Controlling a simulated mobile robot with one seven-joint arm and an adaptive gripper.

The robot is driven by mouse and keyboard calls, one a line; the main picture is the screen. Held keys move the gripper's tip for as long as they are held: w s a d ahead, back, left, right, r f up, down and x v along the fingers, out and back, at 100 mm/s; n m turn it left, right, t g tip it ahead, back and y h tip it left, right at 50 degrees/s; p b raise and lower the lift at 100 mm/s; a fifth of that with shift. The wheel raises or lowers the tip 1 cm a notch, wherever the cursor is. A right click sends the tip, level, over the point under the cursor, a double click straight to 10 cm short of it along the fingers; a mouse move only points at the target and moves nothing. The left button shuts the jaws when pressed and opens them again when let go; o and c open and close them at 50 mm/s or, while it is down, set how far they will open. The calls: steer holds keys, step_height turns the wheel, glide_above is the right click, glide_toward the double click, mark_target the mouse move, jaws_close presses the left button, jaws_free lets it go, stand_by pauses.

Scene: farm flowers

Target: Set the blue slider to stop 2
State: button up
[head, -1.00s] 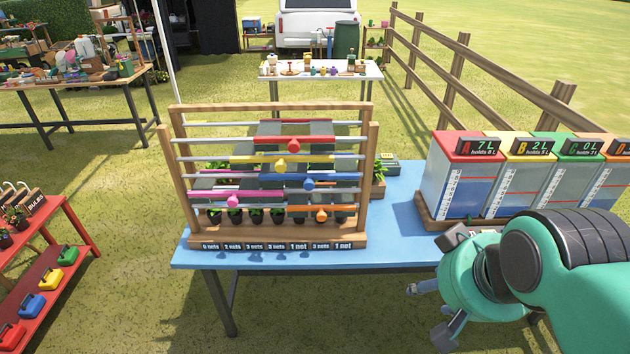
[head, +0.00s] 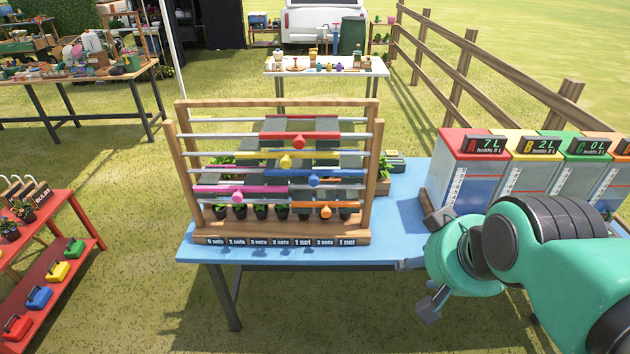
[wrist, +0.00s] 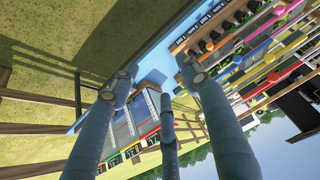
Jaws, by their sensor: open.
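The blue slider (head: 314,181) sits on the fourth rail down of a wooden frame (head: 376,170). It is a blue bar with a round knob, in the right half of the rail. In the wrist view the slider rack shows at the upper right, with the blue slider (wrist: 257,107) among the coloured bars. My gripper (head: 412,290) is in front of the blue table's front edge, to the right of and lower than the frame, apart from the slider. In the wrist view its fingers (wrist: 165,90) are spread, with nothing between them.
Red, yellow, pink and orange sliders share the frame, with potted plants and a row of net-count labels (head: 274,241) below. Labelled tanks (head: 470,165) stand on the table (head: 410,215) at right. A red shelf (head: 75,230) stands at left.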

steer(key=w+a+f+t+y+p, duration=0.1)
steer(key=w+a+f+t, duration=0.1)
steer(key=w+a, duration=0.5)
steer(key=w+a+f+t, duration=0.1)
steer(key=w+a+t, duration=0.1)
steer(key=w, duration=0.8)
steer(key=w+a+f+t+y+p, duration=0.1)
steer(key=w+a+f+t, duration=0.1)
steer(key=w+a, duration=0.5)
steer(key=t+h+p, duration=0.1)
steer(key=t+h, duration=0.1)
steer(key=t, duration=0.3)
glide_toward(314, 184)
steer(key=s, duration=0.2)
steer(key=shift+s+a+f+t, duration=0.15)
steer(key=shift+s+t, duration=0.15)
steer(key=shift+s, duration=0.15)
steer(key=shift+w, duration=0.15)
steer(key=w+b, duration=0.1)
steer(key=w, duration=1.2)
steer(key=shift+w, duration=0.3)
jaws_close()
